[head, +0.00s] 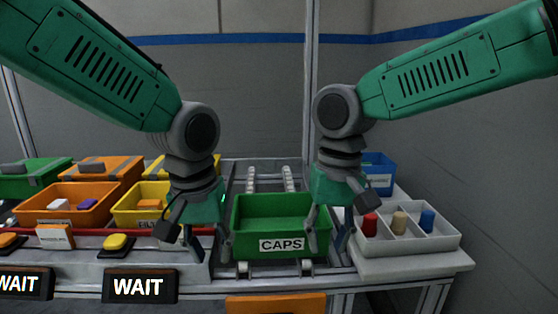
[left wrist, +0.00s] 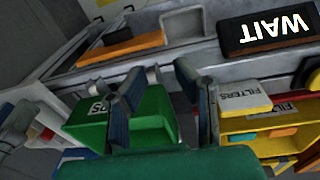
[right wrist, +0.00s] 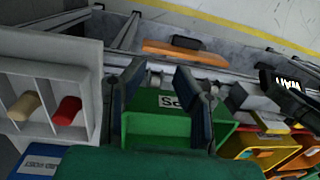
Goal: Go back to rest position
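My left gripper (head: 198,245) hangs pointing down in front of the yellow bin, just left of the green CAPS bin (head: 282,222). Its fingers are apart with nothing between them, as the left wrist view (left wrist: 158,80) also shows. My right gripper (head: 330,245) hangs at the right end of the CAPS bin, beside the white divided tray. Its fingers are apart and empty in the right wrist view (right wrist: 158,75). The near finger overlaps the bin in the head view; I cannot tell whether it touches. The visible inside of the CAPS bin looks empty.
The white tray (head: 440,240) at right holds a red, a tan and a blue peg. Orange (head: 90,215) and yellow (head: 135,215) bins with parts stand at left. Yellow buttons and WAIT displays (head: 140,287) line the front edge. A blue bin (head: 378,170) stands behind.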

